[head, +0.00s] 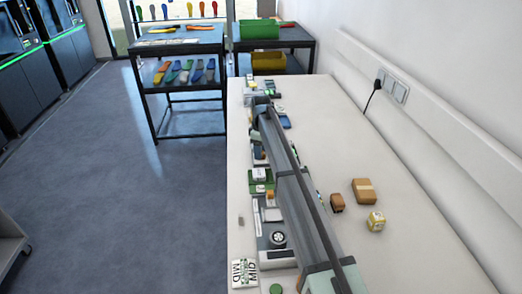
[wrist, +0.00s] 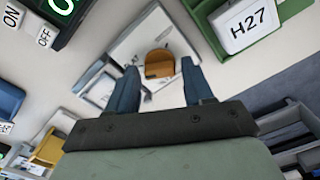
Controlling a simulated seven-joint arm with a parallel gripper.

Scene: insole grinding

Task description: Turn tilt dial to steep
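In the wrist view my gripper (wrist: 159,66) has its two blue-grey fingers spread apart. Between the fingertips shows a rounded orange-brown knob-like part (wrist: 160,58) on a pale plate (wrist: 140,42). Clear space shows on both sides of it, and I cannot tell how deep the fingers reach. No steep marking is readable there, so I cannot confirm that this is the tilt dial. In the head view a dark round dial (head: 278,239) with a pale face sits on a grey unit. A card reading MID (head: 245,273) lies near the front. My gripper's fingers cannot be made out there.
A green H27 holder (wrist: 273,30) and an ON/OFF panel (wrist: 40,25) flank the fingers. On the bench (head: 410,255), a cardboard box (head: 364,191), a brown item (head: 337,203) and a yellow-white item (head: 376,221) stand right of the long grey structure. The bench's right front is clear.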

